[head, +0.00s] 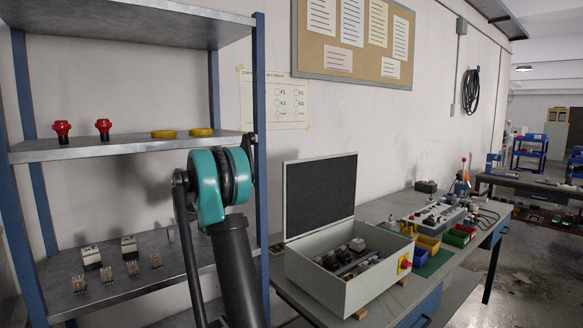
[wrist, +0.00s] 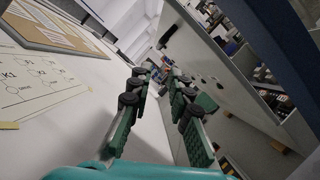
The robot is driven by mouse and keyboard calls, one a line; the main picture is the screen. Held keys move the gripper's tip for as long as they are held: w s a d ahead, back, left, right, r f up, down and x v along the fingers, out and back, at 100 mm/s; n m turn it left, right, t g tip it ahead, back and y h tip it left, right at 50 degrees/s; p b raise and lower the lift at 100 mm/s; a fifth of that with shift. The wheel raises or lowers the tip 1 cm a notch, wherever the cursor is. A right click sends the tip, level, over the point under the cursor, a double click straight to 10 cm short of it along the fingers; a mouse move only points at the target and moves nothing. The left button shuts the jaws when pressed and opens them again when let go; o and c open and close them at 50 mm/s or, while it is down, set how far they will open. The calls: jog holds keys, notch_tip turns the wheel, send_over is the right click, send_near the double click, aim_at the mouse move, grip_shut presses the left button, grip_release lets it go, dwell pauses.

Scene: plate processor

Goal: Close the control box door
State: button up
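The control box (head: 345,290) is a light grey case on the workbench, with a red and yellow switch on its right side. Its door (head: 318,195) stands upright, hinged at the back, with its dark inner face toward the head camera. In the wrist view, a pale grey panel (wrist: 205,65) right of the fingers looks like the door's outer side. My gripper (wrist: 160,76) has its two fingers apart with nothing between them. It points along the gap between the wall and that panel. I cannot make out the fingers in the head view, and contact with the door cannot be told.
A blue-posted shelf rack (head: 260,110) stands close at the left, near my arm. The wall with a cork board (head: 345,72) is behind the box. Coloured bins (head: 428,244) and a control panel (head: 435,215) sit to its right on the bench.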

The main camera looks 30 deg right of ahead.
aim_at(298, 167)
jog(key=x, duration=1.7)
jog(key=shift+d, duration=0.25)
jog(key=shift+s, duration=0.1)
grip_shut()
